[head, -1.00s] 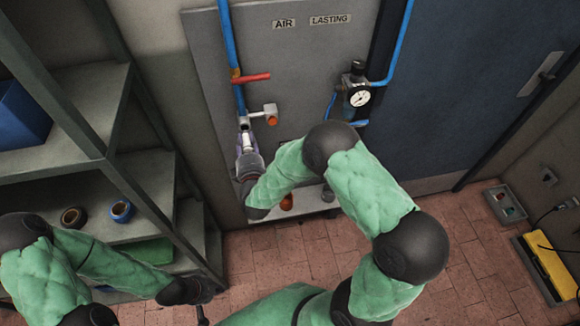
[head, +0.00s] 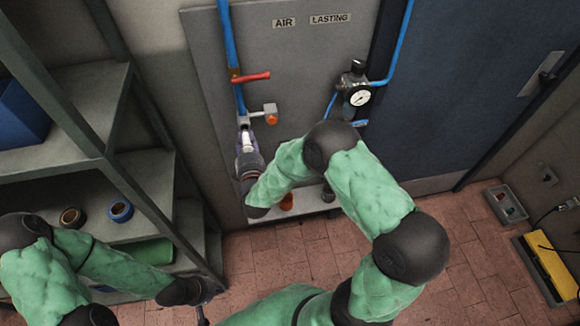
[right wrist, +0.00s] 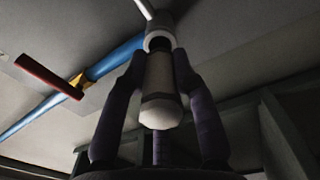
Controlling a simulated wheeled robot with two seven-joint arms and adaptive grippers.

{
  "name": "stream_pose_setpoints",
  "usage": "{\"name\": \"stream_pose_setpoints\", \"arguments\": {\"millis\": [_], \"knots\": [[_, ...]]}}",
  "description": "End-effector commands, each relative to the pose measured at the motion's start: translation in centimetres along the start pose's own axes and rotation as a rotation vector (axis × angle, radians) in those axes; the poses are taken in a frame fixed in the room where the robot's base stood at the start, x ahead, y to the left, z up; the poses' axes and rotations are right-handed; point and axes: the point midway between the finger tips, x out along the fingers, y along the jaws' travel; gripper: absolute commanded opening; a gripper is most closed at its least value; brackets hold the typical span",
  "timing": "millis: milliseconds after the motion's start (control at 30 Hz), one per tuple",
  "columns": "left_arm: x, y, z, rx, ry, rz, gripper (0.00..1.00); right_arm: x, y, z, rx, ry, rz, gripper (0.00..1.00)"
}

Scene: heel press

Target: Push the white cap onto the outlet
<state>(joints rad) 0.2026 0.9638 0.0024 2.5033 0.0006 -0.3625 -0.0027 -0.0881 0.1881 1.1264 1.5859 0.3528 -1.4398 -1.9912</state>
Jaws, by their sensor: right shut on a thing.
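The white cap (right wrist: 160,85) is a pale cylinder with a darker band and a rounded lower end, held between the fingers of my right gripper (right wrist: 158,72). In the head view my right gripper (head: 246,141) points up under the lower end of the blue pipe and mostly covers the cap. The outlet (right wrist: 159,28) is a pale collar on a thin white pipe. It is in line with the cap's upper end, and they look touching or overlapping; I cannot tell how far. My left gripper (head: 203,308) is low by the shelf, empty as far as shows, its fingers too small to read.
A red valve handle (head: 251,77) and a side branch with an orange end (head: 271,117) sit close above my right gripper. A gauge (head: 359,97) hangs right of it. The shelf rack (head: 118,170) stands left. Floor at centre right is clear.

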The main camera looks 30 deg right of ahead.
Motion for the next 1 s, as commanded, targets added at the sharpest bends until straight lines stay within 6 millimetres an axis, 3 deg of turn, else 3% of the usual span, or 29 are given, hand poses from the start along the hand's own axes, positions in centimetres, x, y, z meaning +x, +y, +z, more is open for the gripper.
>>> {"name": "stream_pose_setpoints", "arguments": {"millis": [1000], "knots": [[0.7,-0.2,0.0,0.000,0.000,0.000,0.00,1.8,0.0,0.0,0.000,0.000,0.001,0.00]]}}
